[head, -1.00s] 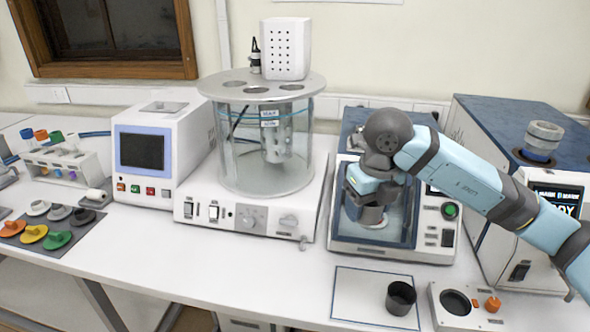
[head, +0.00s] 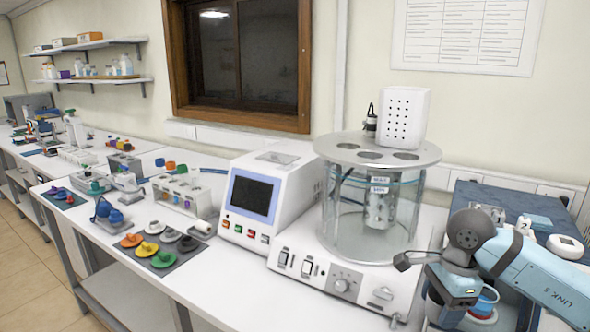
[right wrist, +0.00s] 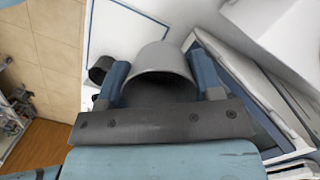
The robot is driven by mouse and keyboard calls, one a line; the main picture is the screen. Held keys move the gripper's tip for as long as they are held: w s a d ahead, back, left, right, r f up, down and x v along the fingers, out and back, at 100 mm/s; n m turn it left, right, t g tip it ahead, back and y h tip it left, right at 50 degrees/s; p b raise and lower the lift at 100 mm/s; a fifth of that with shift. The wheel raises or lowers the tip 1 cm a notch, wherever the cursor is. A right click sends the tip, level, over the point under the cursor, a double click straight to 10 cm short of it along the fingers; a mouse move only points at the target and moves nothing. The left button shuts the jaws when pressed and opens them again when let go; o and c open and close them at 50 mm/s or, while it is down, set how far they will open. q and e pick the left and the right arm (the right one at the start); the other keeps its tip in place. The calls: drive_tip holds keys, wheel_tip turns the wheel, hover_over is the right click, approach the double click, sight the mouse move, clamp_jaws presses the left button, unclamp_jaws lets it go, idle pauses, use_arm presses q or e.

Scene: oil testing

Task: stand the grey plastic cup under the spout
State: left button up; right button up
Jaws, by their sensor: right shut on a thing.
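My right gripper (right wrist: 160,80) is shut on a grey plastic cup (right wrist: 161,58), with one blue finger on each side of it in the right wrist view. The cup's inside looks dark. In the head view my right gripper (head: 465,300) is at the lower right, right of the glass bath unit, and the cup cannot be made out there. A small grey spout (head: 398,319) shows low at the right end of the bath unit's front panel (head: 335,284). The cup is not seen under it. My left gripper is out of view.
A second, dark cup (right wrist: 101,70) stands near the outlined mat (right wrist: 128,32). A blue-topped instrument (head: 500,192) stands behind my right arm. Left of the bath are a white unit with a screen (head: 252,195) and coloured lids on a grey mat (head: 178,262).

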drive_tip(key=w+a+f+n+g+h, duration=0.1)
drive_tip(key=w+a+f+n, duration=0.15)
drive_tip(key=n, duration=0.55)
drive_tip(key=w+a+f+n, duration=0.1)
drive_tip(key=f+n, duration=0.2)
drive_tip(key=n, duration=0.5)
drive_tip(key=s+r+n+p, duration=0.1)
drive_tip(key=s+r+p, duration=0.7)
drive_tip(key=s+p, duration=0.2)
drive_tip(key=shift+s+r+p, duration=0.2)
drive_tip(key=shift+s+p, duration=0.1)
drive_tip(key=shift+p, duration=0.9)
